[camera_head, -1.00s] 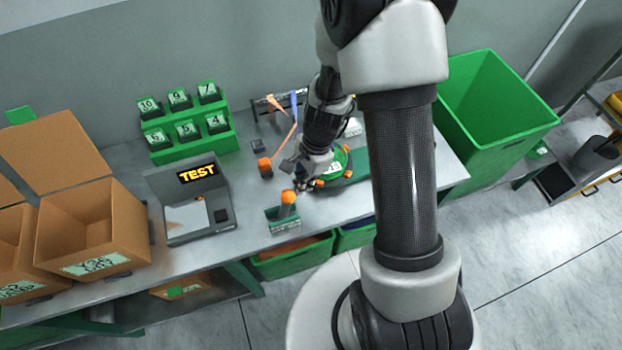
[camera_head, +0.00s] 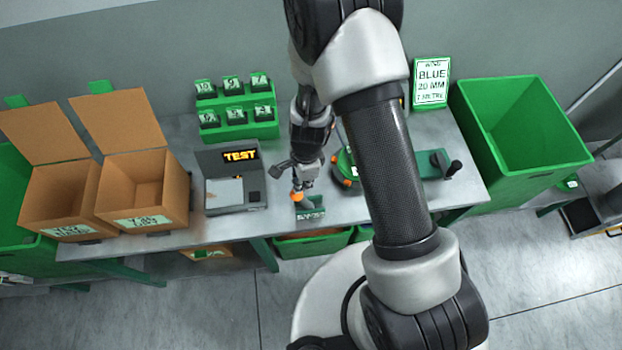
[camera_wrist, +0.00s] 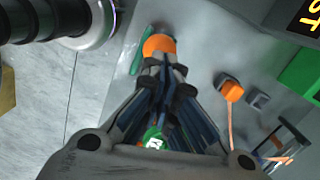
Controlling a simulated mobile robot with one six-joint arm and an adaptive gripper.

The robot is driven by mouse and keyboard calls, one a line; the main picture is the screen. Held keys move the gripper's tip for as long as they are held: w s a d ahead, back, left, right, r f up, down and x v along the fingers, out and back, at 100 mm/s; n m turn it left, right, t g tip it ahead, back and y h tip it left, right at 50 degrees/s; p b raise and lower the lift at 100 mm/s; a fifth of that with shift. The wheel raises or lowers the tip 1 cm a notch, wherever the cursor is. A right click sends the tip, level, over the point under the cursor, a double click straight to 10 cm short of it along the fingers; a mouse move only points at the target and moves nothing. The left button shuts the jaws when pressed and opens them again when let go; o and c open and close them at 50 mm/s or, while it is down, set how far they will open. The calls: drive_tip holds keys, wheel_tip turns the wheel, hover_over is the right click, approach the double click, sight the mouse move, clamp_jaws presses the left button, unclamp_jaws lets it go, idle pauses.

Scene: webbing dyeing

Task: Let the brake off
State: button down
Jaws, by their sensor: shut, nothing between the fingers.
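A short grey lever with an orange knob (camera_head: 297,196) stands on a small green labelled base (camera_head: 311,213) at the table's front edge. I cannot read the label. The knob leans left of the base. My gripper (camera_head: 300,186) is shut and empty, right at the knob. In the wrist view, the closed fingertips (camera_wrist: 166,68) are just below the orange knob (camera_wrist: 158,44); whether they touch is unclear. A green reel (camera_head: 345,168) with orange knobs is to the right, mostly hidden by my arm.
A grey box with a TEST display (camera_head: 240,157) stands left of the gripper, a green tag rack (camera_head: 237,130) behind. A black crank handle (camera_head: 453,167) and a BLUE 20 MM sign (camera_head: 432,83) are right.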

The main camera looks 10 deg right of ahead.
drive_tip(key=shift+a, duration=0.4)
drive_tip(key=shift+f, duration=0.1)
wheel_tip(320, 180, up, 12)
drive_tip(key=w+p, duration=0.1)
drive_tip(key=p, duration=0.3)
drive_tip(key=shift+a+f+p, duration=0.2)
drive_tip(key=shift+a+p, duration=0.1)
drive_tip(key=shift+a, duration=0.1)
drive_tip(key=shift+w, duration=0.15)
